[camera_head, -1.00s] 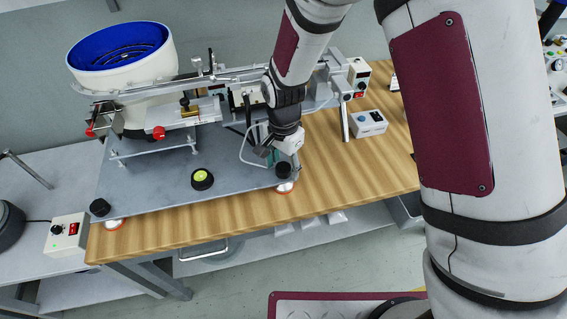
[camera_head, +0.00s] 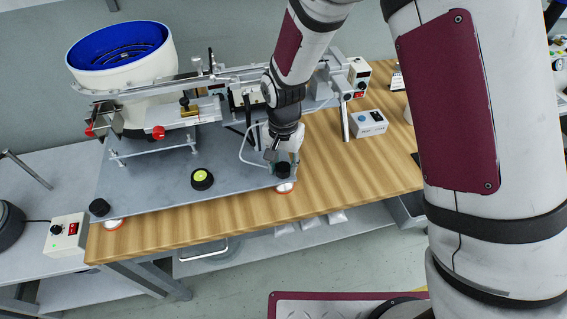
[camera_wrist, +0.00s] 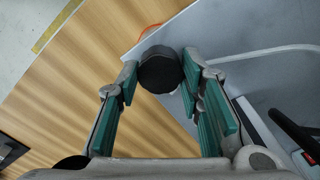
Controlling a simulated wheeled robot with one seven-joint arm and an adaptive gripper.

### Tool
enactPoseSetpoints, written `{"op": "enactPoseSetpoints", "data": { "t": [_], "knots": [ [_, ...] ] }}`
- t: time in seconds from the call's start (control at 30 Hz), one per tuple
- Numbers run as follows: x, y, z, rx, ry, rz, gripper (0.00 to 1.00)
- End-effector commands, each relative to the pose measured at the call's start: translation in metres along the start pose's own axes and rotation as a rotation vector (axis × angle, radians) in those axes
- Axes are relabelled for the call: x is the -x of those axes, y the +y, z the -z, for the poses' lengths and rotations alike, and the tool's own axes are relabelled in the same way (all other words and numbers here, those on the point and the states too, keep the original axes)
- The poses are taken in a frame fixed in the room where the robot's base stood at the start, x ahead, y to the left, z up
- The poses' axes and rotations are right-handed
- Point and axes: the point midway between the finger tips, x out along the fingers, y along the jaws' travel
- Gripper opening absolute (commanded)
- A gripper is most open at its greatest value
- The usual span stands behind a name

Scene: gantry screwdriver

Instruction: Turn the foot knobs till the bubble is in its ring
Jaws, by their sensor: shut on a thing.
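The grey base plate (camera_head: 150,178) stands on feet on the wooden bench. A black foot knob (camera_head: 282,170) is at its front right corner, and another black foot knob (camera_head: 99,207) is at its front left corner. My gripper (camera_head: 279,161) is at the right knob. In the wrist view the teal-padded fingers of my gripper (camera_wrist: 162,80) are shut around the black knob (camera_wrist: 160,70), one on each side. The round bubble level (camera_head: 202,179), black with a yellow-green face, sits near the plate's front edge. The bubble and its ring are too small to read.
A white feeder bowl with a blue inside (camera_head: 120,55) and a metal rail (camera_head: 180,85) stand on the plate behind. A control box (camera_head: 368,123) is on the bench to the right. Another box (camera_head: 64,235) is at the left. Bare bench (camera_head: 350,165) lies right of the plate.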

Motion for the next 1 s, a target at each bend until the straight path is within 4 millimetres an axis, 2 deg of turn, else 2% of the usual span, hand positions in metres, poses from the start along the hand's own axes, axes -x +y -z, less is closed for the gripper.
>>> {"op": "enactPoseSetpoints", "data": {
  "t": [1.0],
  "knots": [
    [0.0000,-0.0006,0.0007,0.965,0.001,0.001,0.06]
  ]
}}
